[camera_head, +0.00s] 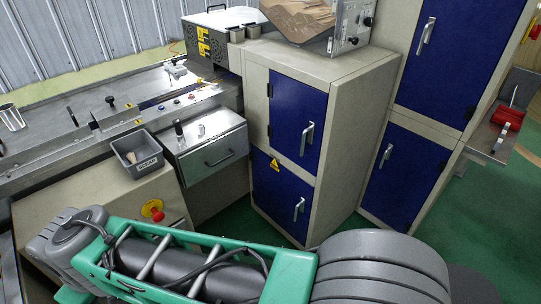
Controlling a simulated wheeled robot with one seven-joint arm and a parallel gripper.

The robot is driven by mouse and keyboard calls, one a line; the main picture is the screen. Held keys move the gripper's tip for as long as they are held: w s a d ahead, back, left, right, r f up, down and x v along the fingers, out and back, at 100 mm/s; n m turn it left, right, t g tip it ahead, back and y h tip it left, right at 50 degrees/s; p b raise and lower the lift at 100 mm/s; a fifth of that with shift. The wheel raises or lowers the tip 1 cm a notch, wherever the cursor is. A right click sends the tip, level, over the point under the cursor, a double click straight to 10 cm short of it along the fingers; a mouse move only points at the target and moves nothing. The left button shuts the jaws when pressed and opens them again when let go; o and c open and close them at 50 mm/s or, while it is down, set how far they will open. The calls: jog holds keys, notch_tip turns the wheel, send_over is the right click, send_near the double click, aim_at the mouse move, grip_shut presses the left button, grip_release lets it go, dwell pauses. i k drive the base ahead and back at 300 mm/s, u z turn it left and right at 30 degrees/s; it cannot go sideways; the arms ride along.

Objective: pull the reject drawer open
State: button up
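A grey metal drawer (220,164) with a dark bar handle (219,159) is under the right end of the machine bench, left of the blue-doored cabinet. It looks shut, its front flush below a metal top with small upright parts on it. I cannot read any label naming it as the reject drawer. My green and dark grey arm crosses the bottom of the view, in front of and below the drawer. My gripper is not visible, so its hold and opening are hidden.
A small grey labelled bin (137,157) sits left of the drawer. A red emergency button (154,210) is on the bench front below it. A cabinet with blue doors (296,118) stands close to the right. Green floor (345,234) is open in front of the cabinets.

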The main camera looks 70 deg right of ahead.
aim_at(196, 165)
jog(key=z, duration=1.9)
jog(key=k, duration=0.35)
jog(key=u, duration=1.4)
jog(key=i, duration=0.5)
